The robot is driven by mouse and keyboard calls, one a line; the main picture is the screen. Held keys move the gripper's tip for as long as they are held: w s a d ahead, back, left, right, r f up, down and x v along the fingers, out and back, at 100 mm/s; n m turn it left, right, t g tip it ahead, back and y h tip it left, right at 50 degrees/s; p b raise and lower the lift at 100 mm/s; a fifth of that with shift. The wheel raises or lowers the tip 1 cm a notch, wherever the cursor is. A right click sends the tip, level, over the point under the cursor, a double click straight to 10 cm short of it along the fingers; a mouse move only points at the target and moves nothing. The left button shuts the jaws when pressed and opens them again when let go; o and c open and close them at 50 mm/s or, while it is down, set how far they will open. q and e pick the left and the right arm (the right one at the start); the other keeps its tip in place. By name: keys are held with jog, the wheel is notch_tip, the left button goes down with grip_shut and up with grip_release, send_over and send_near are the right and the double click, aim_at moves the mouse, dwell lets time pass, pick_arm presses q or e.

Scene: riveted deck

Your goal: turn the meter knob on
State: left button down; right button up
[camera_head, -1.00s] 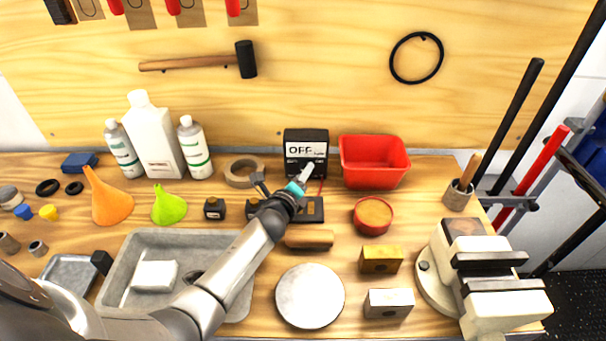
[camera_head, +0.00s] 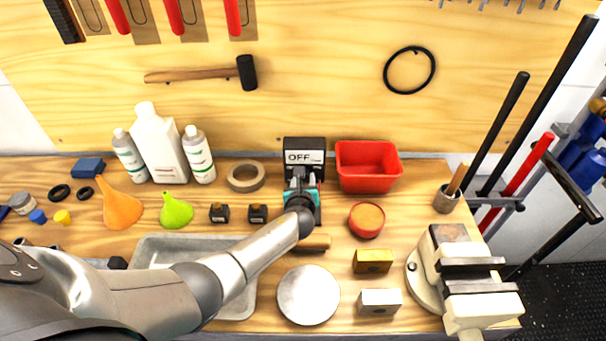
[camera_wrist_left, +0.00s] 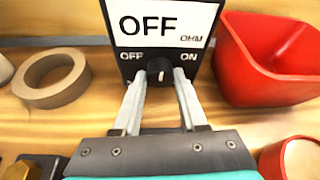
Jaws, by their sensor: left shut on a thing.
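The meter (camera_head: 304,152) is a black box with a white display reading OFF, standing at the back of the bench. In the left wrist view the meter (camera_wrist_left: 160,28) shows OFF and OHM on its display, with OFF and ON labels below. Its round black knob (camera_wrist_left: 160,73) has a white mark pointing about straight up or down. My left gripper (camera_wrist_left: 161,84) is shut on the knob, one finger on each side. In the head view my left gripper (camera_head: 302,180) is in front of the meter, and the knob is hidden there. My right gripper is not in view.
A red bin (camera_head: 368,167) stands close to the right of the meter. A tape roll (camera_head: 246,176) lies to the left. A red round tin (camera_head: 366,220), a metal disc (camera_head: 308,296) and a vise (camera_head: 462,272) are nearer. Bottles (camera_head: 160,145) stand at the back left.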

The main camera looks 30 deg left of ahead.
pick_arm(q)
jog(key=shift+w+d+r+m+y, duration=0.1)
jog(key=shift+m+y, duration=0.3)
jog(key=shift+m, duration=0.3)
jog(key=shift+m+g+y+p, duration=0.3)
jog(key=shift+m+g+p, duration=0.1)
jog(key=shift+m, duration=0.2)
jog(key=m+y, duration=0.1)
jog(key=m+y+b, duration=0.1)
jog(key=shift+d+f+m+g, duration=0.2)
jog(key=shift+m+g, duration=0.1)
jog(key=shift+m, duration=0.1)
jog(key=shift+c, duration=2.2)
grip_release()
